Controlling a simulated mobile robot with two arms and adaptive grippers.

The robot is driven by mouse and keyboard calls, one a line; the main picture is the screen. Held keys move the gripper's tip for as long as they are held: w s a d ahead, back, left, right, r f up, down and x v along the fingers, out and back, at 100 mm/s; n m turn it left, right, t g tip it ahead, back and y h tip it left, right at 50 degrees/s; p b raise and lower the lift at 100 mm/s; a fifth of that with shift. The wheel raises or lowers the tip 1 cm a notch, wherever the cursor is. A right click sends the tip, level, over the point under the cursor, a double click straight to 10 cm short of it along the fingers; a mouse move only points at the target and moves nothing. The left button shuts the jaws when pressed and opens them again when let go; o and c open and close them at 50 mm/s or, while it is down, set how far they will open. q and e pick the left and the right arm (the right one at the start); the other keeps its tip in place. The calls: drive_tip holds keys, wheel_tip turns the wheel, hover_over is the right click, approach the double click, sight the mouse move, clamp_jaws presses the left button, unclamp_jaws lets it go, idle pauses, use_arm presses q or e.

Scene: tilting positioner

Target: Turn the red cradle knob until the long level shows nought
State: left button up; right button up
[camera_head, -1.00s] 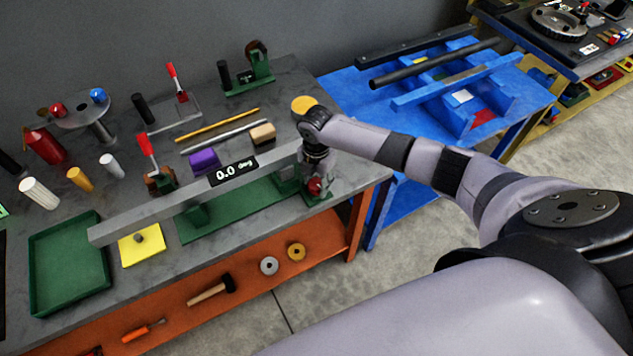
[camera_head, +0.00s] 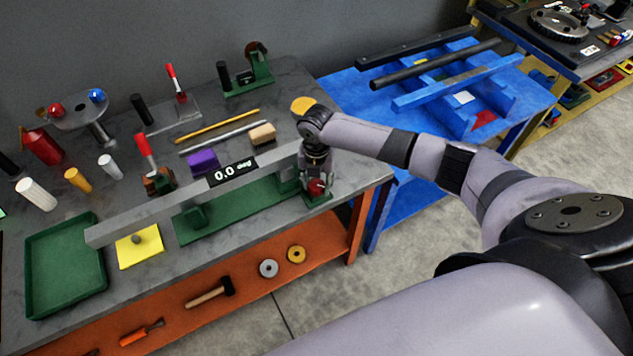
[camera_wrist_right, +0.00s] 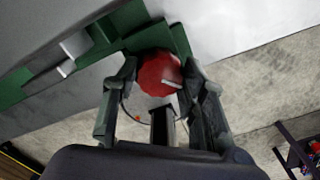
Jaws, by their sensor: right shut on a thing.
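The long level (camera_head: 130,218) is a grey bar lying across the green cradle (camera_head: 240,211) on the bench. Its black display (camera_head: 233,172) reads 0.0 deg. The red cradle knob (camera_head: 316,187) is at the cradle's right end. It also shows in the right wrist view (camera_wrist_right: 158,74), with a pale mark on its face. My right gripper (camera_head: 315,179) points down at the knob, and in the wrist view its two fingers (camera_wrist_right: 160,88) are on either side of the knob, shut on it. My left gripper is not in view.
A green tray (camera_head: 66,312) and a yellow plate (camera_head: 152,251) are near the bench's front left. A purple block (camera_head: 203,162) and a tan block (camera_head: 263,134) lie behind the level. A blue table (camera_head: 385,98) stands to the right.

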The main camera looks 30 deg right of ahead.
sight(316, 185)
drive_tip(key=shift+w+r, duration=0.1)
drive_tip(key=o, duration=1.2)
drive_tip(key=shift+c, duration=0.2)
drive_tip(key=shift+r, duration=0.2)
wheel_tip(316, 185, up, 12)
drive_tip(key=shift+f, duration=0.25)
